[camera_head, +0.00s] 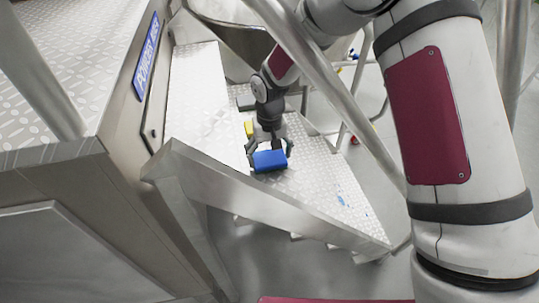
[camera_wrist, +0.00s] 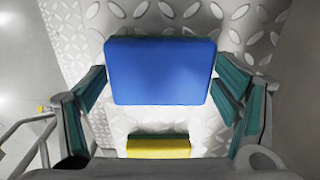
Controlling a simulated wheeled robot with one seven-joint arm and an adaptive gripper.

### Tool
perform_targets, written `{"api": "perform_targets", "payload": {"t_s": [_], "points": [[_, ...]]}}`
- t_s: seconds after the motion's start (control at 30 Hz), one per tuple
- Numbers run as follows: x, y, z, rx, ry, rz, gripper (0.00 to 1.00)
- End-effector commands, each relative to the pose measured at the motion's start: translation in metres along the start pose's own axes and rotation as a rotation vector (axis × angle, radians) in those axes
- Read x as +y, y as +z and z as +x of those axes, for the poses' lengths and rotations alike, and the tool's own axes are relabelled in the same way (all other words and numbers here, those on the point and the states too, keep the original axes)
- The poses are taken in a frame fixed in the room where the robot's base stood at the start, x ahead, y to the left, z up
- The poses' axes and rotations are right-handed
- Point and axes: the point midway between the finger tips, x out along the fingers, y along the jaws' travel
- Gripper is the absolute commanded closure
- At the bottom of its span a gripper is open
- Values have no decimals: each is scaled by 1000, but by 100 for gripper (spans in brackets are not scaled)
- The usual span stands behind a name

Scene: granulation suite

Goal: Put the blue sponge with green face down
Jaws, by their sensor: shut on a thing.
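The blue sponge (camera_head: 270,161) is between the fingers of my gripper (camera_head: 270,154), over a metal tread-plate step (camera_head: 225,140). In the wrist view the blue sponge (camera_wrist: 160,72) shows a plain blue face, with a finger at its left and right sides. My gripper is shut on it. I cannot tell whether the sponge touches the step. A yellow sponge with a dark green layer (camera_wrist: 158,146) lies nearby on the plate; its yellow part (camera_head: 249,128) shows behind my gripper in the head view.
A metal handrail (camera_head: 325,85) slants close past my arm. A steel side panel (camera_head: 270,205) edges the stair in front. Bare step surface lies to the left of the sponge. Blue marks (camera_head: 343,199) show on the right tread.

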Motion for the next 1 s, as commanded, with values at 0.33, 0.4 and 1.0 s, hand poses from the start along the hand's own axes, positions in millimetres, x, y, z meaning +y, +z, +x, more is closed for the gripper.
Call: {"api": "perform_targets", "payload": {"t_s": [0.33,0.4,1.0], "points": [[0,0,5,1,0,0,40],[0,-1,7,1,0,0,40],[0,-1,-6,4,0,0,0]]}}
